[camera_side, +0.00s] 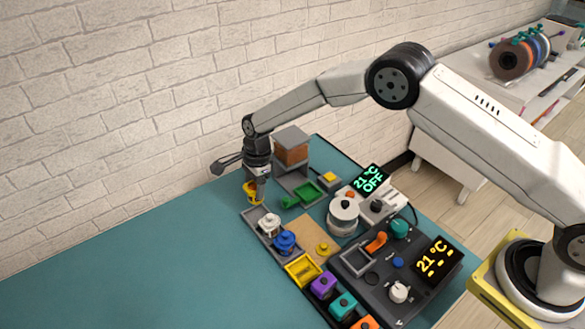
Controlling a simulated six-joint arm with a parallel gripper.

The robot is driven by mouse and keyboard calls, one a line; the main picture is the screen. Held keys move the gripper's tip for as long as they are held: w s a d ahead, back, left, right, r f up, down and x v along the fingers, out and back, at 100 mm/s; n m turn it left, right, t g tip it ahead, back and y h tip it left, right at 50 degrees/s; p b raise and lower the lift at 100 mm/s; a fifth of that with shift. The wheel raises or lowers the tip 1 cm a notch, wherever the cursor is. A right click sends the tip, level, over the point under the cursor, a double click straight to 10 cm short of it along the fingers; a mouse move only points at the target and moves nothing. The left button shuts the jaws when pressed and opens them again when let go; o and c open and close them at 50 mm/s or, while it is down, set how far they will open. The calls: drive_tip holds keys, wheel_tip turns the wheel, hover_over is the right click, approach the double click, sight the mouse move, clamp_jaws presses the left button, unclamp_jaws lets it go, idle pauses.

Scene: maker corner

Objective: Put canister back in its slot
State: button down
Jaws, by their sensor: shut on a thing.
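My gripper (257,195) is shut on a yellow canister (248,190), which is partly hidden by the fingers. It hangs just above the far-left end of a grey rack (251,215). A white canister (269,224) and a blue canister (285,241) stand in the rack, nearer the camera. I cannot clearly see whether the canister touches the rack.
A yellow tray (302,269) and purple (323,286), teal (342,304) and orange blocks continue the row. A tan board (313,232) with a yellow knobbed piece, a round white device (343,215) and a dark control panel (373,283) lie right. The teal table is clear at left.

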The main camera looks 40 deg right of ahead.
drive_tip(key=shift+f, duration=0.2)
drive_tip(key=shift+f, duration=3)
drive_tip(key=shift+f, duration=0.6)
unclamp_jaws()
drive_tip(key=shift+r, duration=3.5)
drive_tip(key=shift+r, duration=0.1)
